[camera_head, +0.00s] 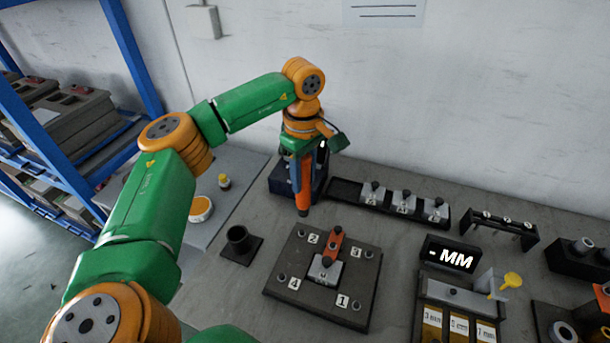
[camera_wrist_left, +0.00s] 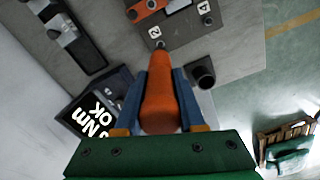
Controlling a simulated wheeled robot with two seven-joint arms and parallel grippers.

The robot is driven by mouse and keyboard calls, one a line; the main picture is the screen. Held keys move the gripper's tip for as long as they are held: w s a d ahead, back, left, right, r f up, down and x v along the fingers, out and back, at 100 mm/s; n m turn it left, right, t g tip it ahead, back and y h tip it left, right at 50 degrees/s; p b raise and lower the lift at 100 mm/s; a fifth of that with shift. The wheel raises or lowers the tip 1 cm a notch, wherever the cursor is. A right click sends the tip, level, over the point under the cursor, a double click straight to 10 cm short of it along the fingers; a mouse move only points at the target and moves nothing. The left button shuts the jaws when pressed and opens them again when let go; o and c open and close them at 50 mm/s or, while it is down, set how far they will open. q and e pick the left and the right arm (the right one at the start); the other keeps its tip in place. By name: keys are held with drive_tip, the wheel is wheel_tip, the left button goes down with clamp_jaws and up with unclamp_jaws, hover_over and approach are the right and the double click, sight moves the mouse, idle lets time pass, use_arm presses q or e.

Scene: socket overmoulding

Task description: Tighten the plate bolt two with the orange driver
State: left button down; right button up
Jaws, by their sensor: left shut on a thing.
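My left gripper (camera_head: 304,163) is shut on the orange driver (camera_head: 304,188) and holds it upright, tip down. In the left wrist view the driver (camera_wrist_left: 159,100) sits between the blue fingers of the gripper (camera_wrist_left: 160,85). The dark plate (camera_head: 281,290) lies on the table with numbered corners. Plate bolt two (camera_head: 300,232) is at its back left corner, beside the label 2. In the head view the driver's lower end is just behind this corner. In the left wrist view a bolt (camera_wrist_left: 160,44) shows just beyond the driver; contact cannot be told. My right gripper is out of view.
A red-orange clamp (camera_head: 335,243) stands on the plate's middle. A black cup (camera_head: 239,240) is left of the plate. A dark blue box (camera_head: 281,180) stands close behind the driver. A black tray (camera_head: 344,190) with grey parts is at the back. A labelled bin (camera_head: 452,294) stands right.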

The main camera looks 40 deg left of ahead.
sight(301, 206)
use_arm(q)
drive_tip(key=shift+a+p, duration=0.15)
drive_tip(key=shift+p, duration=0.15)
drive_tip(key=f+b, duration=0.1)
drive_tip(key=f, duration=0.1)
drive_tip(key=f+b, duration=0.2)
drive_tip(key=f, duration=0.1)
drive_tip(key=f+b, duration=0.2)
drive_tip(key=shift+a+f, duration=0.2)
drive_tip(key=shift+a, duration=0.05)
drive_tip(key=shift+d, duration=0.1)
idle(1.1)
drive_tip(key=shift+f+b, duration=0.4)
drive_tip(key=shift+f, duration=0.45)
idle(0.9)
drive_tip(key=shift+s+f, duration=0.2)
drive_tip(key=shift+f, duration=0.25)
idle(1.3)
drive_tip(key=shift+r, duration=0.1)
